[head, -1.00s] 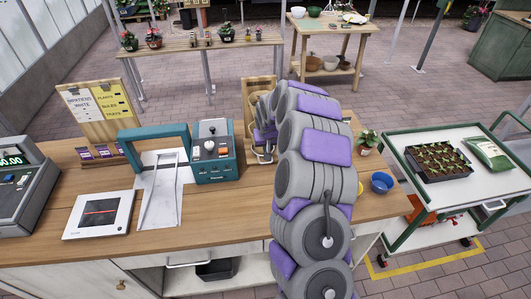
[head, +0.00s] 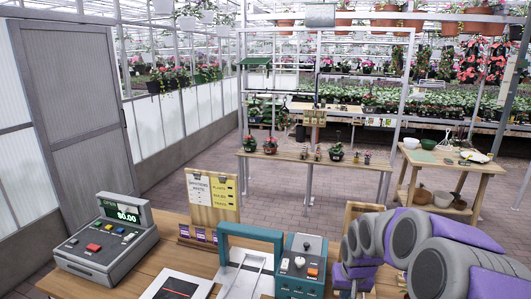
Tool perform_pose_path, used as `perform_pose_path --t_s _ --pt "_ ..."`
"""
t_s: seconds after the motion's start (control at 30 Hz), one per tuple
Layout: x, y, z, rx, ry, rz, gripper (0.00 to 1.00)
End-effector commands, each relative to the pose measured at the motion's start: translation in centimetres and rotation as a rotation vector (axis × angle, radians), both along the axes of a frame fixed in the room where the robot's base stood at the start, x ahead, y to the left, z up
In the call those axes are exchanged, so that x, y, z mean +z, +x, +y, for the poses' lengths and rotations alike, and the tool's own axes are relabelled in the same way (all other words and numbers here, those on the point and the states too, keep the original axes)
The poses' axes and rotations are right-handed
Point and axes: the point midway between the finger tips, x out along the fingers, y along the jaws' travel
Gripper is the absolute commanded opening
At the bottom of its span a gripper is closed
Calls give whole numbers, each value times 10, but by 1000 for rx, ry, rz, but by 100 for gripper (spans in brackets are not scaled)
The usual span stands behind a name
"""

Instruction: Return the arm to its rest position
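My grey and purple arm reaches in from the lower right in the head view and curves over the right part of the wooden counter (head: 150,262). My gripper (head: 347,284) is small and partly hidden at the arm's far left end, close to the teal control box (head: 300,268). I cannot tell whether its fingers are open or shut, and I see nothing held in it.
A cash register (head: 108,238) stands at the left of the counter. A wooden sign board (head: 212,198) and a teal-framed device (head: 250,240) stand between it and the box. A plant table (head: 320,169) and a potting table (head: 450,170) stand behind, across brick floor.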

Motion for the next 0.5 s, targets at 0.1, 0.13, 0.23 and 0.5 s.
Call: perform_pose_path --t_s 0.1,0.13,0.23,0.5 --pt "14 -43 22 43 0 43 0" --pt "18 -54 27 51 1 54 0" --pt "26 -93 40 77 -3 94 0" --pt "36 -203 64 126 -14 212 0"
